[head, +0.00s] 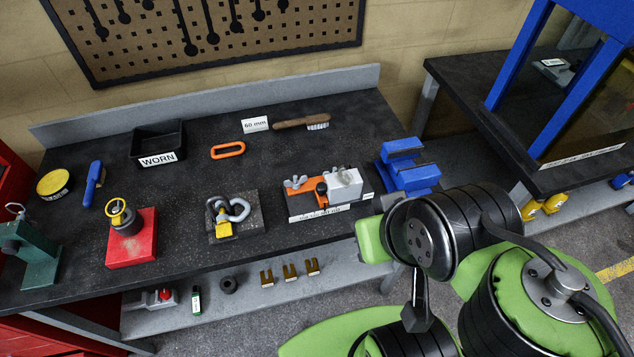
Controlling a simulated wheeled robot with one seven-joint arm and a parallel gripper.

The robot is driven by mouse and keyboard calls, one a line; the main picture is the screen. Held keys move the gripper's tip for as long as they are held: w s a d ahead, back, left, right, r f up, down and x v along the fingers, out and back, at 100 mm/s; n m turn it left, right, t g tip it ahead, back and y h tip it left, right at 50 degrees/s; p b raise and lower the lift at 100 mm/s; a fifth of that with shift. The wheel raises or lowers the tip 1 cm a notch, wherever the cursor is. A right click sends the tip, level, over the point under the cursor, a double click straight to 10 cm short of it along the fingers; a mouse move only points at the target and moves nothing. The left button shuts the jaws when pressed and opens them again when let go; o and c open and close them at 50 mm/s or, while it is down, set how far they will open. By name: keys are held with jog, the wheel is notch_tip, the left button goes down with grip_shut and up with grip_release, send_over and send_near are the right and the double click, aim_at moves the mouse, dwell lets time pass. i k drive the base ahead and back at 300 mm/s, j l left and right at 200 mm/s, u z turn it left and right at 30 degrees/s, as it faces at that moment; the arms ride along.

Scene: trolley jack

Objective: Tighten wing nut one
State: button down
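A small orange fixture (306,194) sits on the dark bench, right of centre, with a label along its front edge that is too small to read. A grey wing nut (295,182) shows at its left end. Another light metal shape beside the grey block may be a second wing nut; I cannot tell which is number one. A pale grey block (345,186) covers the fixture's right part. My arm, green and black, reaches in from the lower right. Its end lies by the bench's front edge, and no gripper fingers can be made out.
A blue vise (408,170) stands close right of the fixture, near my arm. A shackle (226,212) on a dark plate lies to its left. A brush (302,122), an orange ring (228,150) and a bin marked WORN (158,143) lie further back.

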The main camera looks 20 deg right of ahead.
aim_at(287, 184)
jog(key=i+j+u, duration=0.15)
jog(key=j, duration=0.35)
jog(key=i+j+u, duration=0.15)
jog(key=i+j, duration=0.15)
jog(key=j, duration=0.15)
jog(key=i+j+u, duration=0.1)
jog(key=i+j, duration=0.15)
jog(key=j, duration=0.15)
